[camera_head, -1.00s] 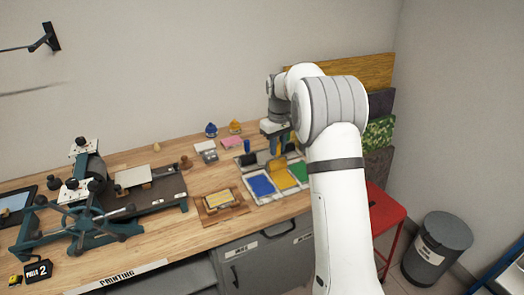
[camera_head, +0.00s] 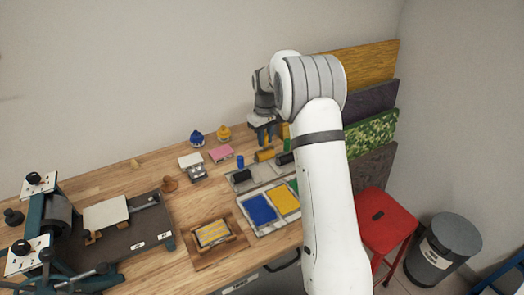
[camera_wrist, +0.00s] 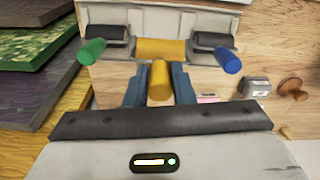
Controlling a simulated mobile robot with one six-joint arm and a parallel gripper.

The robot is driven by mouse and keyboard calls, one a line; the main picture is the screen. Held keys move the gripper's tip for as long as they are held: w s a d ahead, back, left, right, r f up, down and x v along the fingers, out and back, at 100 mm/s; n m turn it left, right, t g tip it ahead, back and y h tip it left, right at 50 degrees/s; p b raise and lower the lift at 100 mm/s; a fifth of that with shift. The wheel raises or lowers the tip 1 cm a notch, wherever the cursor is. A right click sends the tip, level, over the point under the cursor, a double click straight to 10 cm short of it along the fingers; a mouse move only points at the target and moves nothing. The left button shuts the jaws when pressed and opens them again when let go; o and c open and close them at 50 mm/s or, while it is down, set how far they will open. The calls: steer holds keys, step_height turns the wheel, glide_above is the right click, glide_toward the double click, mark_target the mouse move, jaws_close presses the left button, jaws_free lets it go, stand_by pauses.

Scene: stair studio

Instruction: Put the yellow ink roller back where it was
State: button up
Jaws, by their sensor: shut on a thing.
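My gripper (camera_head: 264,136) is shut on the yellow handle (camera_wrist: 159,80) of the yellow ink roller, whose yellow drum (camera_wrist: 161,49) shows beyond the fingertips in the wrist view. The blue handle (camera_head: 240,161) also shows in the head view. My arm hides part of the tray.
The tray holds blue ink (camera_head: 261,208) and yellow ink (camera_head: 284,200). A press is at left, a red stool (camera_head: 385,218) at right.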

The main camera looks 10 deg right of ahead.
mark_target(265, 149)
step_height(265, 149, down, 5)
steer(key=shift+f+p, duration=0.1)
steer(key=shift+p, duration=0.45)
steer(key=shift+f+b, duration=0.45)
steer(key=shift+f, duration=0.05)
steer(key=o, duration=0.9)
steer(key=shift+s, duration=0.1)
